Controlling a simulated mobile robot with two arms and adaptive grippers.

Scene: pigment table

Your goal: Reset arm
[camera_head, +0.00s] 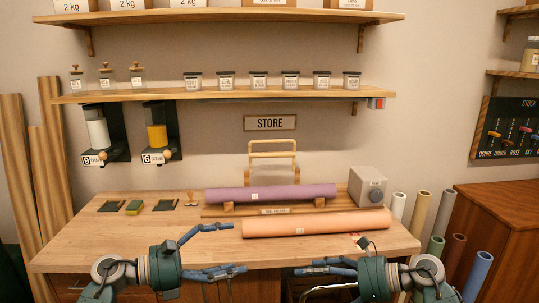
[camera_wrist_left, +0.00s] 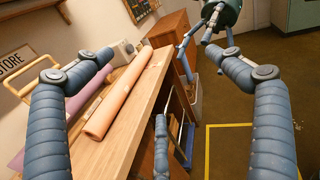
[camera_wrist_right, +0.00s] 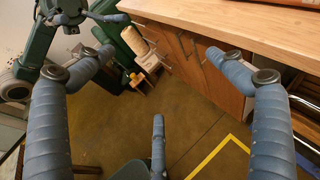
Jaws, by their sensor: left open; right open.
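My left gripper (camera_head: 222,250) is open and empty, with its fingers spread above the front edge of the wooden table (camera_head: 90,232). In the left wrist view its fingers (camera_wrist_left: 165,75) stand wide apart with nothing between them. My right gripper (camera_head: 335,258) is partly in view at the table's front edge. In the right wrist view its fingers (camera_wrist_right: 150,75) are spread and empty, over the floor beside the table front. No object is held by either gripper.
An orange roll (camera_head: 310,223) lies near the table front, with a purple roll (camera_head: 275,193) on a rack behind it. A grey box (camera_head: 367,187) stands at the back right. Upright rolls (camera_head: 420,210) stand right of the table. The table's left front is clear.

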